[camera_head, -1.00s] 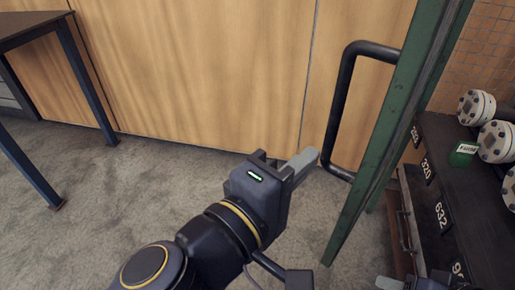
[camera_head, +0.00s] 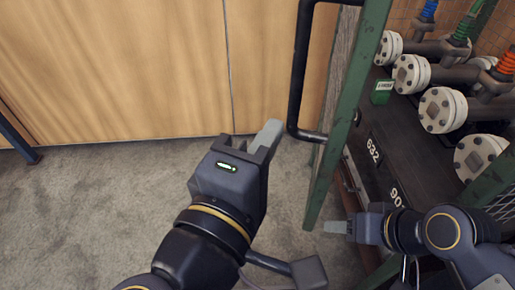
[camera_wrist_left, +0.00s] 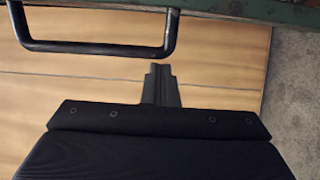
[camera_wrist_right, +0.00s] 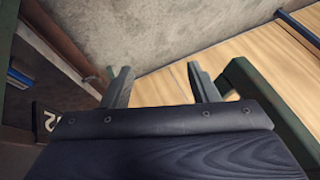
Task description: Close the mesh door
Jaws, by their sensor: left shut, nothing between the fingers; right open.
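The mesh door shows in the head view as a green frame (camera_head: 346,120) seen nearly edge-on, standing open from the cabinet. Its black U-shaped handle (camera_head: 297,75) is on the frame's left face. My left gripper (camera_head: 272,130) is shut and empty, just left of the handle's lower end and apart from it. In the left wrist view the handle (camera_wrist_left: 95,47) lies ahead of the shut fingers (camera_wrist_left: 160,78). My right gripper (camera_head: 338,228) is open and empty, low near the door frame's bottom end. The right wrist view shows its spread fingers (camera_wrist_right: 160,88), with a green frame (camera_wrist_right: 268,112) close at the right.
The dark cabinet front (camera_head: 400,150) with numbered labels holds several flanged pipes (camera_head: 440,108) and a small green tag (camera_head: 381,92). A green-framed mesh panel (camera_head: 495,195) is at the lower right. Wood panels (camera_head: 130,70) stand behind. The grey floor (camera_head: 90,210) at left is clear.

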